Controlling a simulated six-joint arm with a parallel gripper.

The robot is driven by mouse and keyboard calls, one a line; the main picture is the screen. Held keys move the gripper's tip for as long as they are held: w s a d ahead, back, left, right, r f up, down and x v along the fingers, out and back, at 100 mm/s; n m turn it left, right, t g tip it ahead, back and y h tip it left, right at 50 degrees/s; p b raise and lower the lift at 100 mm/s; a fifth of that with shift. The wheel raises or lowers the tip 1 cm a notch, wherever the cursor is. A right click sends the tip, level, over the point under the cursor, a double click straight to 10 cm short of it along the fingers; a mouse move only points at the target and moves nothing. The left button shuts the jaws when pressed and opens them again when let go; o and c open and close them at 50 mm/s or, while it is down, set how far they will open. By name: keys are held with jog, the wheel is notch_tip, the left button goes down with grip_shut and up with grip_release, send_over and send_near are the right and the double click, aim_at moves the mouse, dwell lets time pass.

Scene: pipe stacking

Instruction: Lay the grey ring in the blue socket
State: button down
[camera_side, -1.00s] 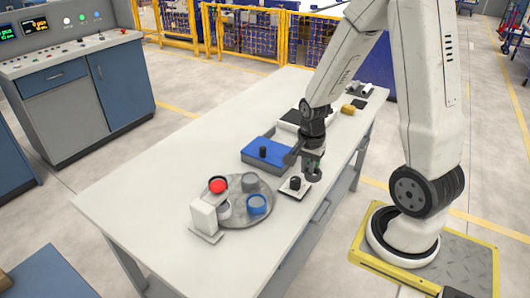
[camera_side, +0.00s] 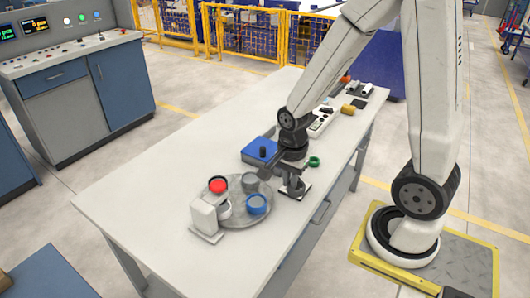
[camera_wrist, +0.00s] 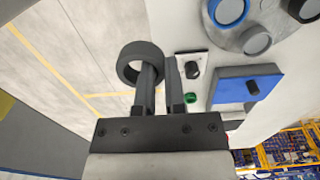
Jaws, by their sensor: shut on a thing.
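My gripper (camera_wrist: 161,75) is shut on the grey ring (camera_wrist: 127,55), with one finger through its hole and the ring's wall between the fingers. In the wrist view the ring is raised, with the bench edge and floor behind it. In the side view my gripper (camera_side: 294,178) is over the white plate with a black peg, and I cannot make out the ring clearly. The blue socket (camera_side: 257,204) stands at the front right of a round grey tray (camera_side: 238,219), left of and nearer the camera than my gripper. It also shows at the top of the wrist view (camera_wrist: 229,10).
A red-topped socket (camera_side: 218,186) and a grey socket (camera_side: 250,183) share the tray. A white block (camera_side: 204,214) stands at its left edge. The blue block (camera_side: 258,151) with a black knob is behind. The bench's front left is clear.

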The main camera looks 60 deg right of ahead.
jog(key=w+d+f, duration=0.1)
jog(key=w+f, duration=0.3)
jog(key=w, duration=0.4)
send_over(251, 199)
jog(key=f, duration=0.5)
jog(key=shift+s+a, duration=0.1)
jog(key=shift+s, duration=0.25)
jog(key=shift+f, duration=0.1)
jog(key=shift+w+f, duration=0.25)
jog(key=shift+f, duration=1.55)
